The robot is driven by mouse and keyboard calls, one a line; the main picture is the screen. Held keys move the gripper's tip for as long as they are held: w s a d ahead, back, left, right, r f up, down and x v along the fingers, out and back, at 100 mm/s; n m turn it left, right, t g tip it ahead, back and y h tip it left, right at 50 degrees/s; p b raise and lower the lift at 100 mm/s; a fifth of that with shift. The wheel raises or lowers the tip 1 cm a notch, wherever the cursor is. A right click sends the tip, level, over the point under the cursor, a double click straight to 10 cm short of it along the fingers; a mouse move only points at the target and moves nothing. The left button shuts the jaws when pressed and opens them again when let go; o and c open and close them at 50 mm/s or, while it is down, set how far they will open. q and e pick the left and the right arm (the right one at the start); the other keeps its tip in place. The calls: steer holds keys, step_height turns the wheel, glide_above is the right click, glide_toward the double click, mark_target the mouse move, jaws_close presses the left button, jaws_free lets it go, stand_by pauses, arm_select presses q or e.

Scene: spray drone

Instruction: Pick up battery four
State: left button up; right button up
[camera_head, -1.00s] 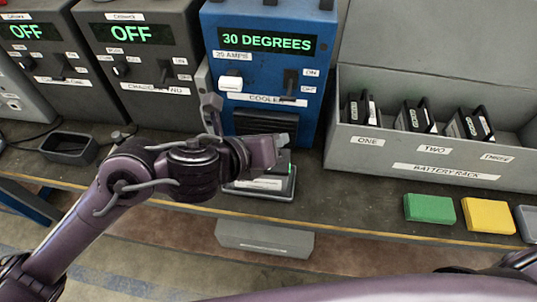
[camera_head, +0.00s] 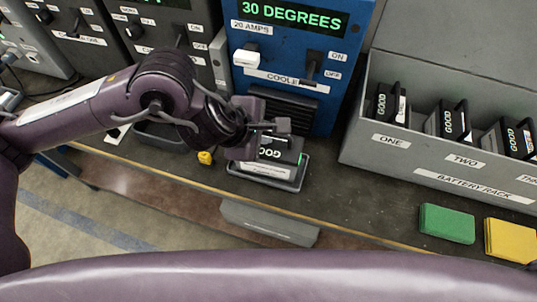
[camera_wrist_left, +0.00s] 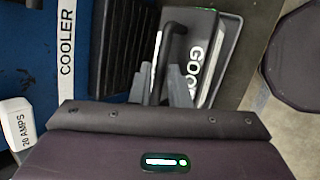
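A black battery (camera_head: 280,152) marked GOOD sits in a small grey tray (camera_head: 262,184) on the bench in front of the blue cooler unit. I cannot read a number on it. In the left wrist view the battery (camera_wrist_left: 200,58) shows its GOOD lettering and a black handle (camera_wrist_left: 158,62) with a green strip of light beside it. My left gripper (camera_head: 277,128) is over the battery. In the wrist view its fingers (camera_wrist_left: 160,88) stand apart on either side of the handle, with no clear grip on it. My right gripper is not in view.
The blue cooler (camera_head: 290,75) reads 30 DEGREES and stands close behind the battery. A grey battery rack (camera_head: 430,172) with several batteries is on the right. Green (camera_head: 447,223) and yellow (camera_head: 511,240) blocks lie in front of it. A small yellow object (camera_head: 205,157) lies left of the tray.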

arm_select(q)
steer(key=shift+b+x, duration=0.35)
steer(key=shift+x, duration=0.8)
jaws_close()
stand_by(0.5)
steer(key=shift+d+r, duration=0.1)
steer(key=shift+r, duration=0.15)
